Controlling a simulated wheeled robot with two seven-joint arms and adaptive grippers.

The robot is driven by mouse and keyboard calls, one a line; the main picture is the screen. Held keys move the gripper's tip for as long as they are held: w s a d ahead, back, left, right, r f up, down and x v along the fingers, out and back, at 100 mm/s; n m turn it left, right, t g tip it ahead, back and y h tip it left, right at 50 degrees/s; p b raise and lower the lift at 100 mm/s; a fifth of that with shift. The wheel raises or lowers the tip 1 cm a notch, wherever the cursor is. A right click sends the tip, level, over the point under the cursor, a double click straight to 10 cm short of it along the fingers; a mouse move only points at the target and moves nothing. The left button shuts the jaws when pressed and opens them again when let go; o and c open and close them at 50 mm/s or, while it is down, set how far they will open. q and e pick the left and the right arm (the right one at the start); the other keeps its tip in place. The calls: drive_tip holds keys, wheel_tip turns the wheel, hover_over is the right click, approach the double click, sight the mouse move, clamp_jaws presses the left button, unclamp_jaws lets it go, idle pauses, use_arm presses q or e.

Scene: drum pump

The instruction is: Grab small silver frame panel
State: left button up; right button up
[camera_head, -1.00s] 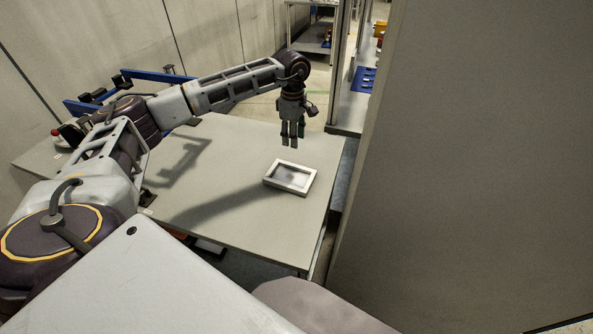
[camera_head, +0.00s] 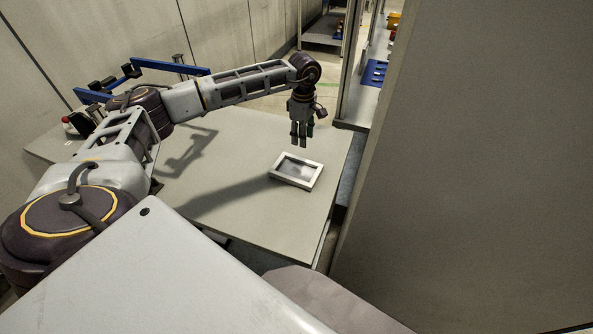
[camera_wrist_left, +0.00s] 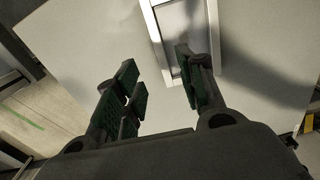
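The small silver frame panel (camera_head: 297,171) lies flat on the grey table (camera_head: 235,205), near its right edge, in the head view. It is a rectangular light frame around a darker recessed middle. In the left wrist view the frame panel (camera_wrist_left: 156,28) shows at the top, partly hidden behind one finger. My left gripper (camera_head: 299,145) hangs fingers down above and just behind the panel, apart from it. My right gripper is not in view.
A tall grey wall or panel (camera_head: 470,150) stands close at the right of the table. A blue bar fixture (camera_head: 165,68) stands at the table's back left. Shelves with a blue bin (camera_head: 374,72) are behind. The table's middle is clear.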

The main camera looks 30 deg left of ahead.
use_arm(q)
hover_over(302, 159)
wheel_tip(302, 159, down, 4)
drive_tip(key=shift+f, duration=0.65)
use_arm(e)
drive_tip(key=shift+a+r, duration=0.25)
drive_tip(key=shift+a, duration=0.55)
use_arm(q)
drive_tip(key=shift+f, duration=0.1)
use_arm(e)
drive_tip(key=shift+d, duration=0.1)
use_arm(q)
drive_tip(key=shift+f+p, duration=0.45)
drive_tip(key=shift+f, duration=0.15)
wheel_tip(302, 159, down, 3)
drive_tip(key=shift+f+p, duration=0.2)
drive_tip(key=shift+p, duration=0.15)
drive_tip(key=shift+f, duration=0.15)
clamp_jaws()
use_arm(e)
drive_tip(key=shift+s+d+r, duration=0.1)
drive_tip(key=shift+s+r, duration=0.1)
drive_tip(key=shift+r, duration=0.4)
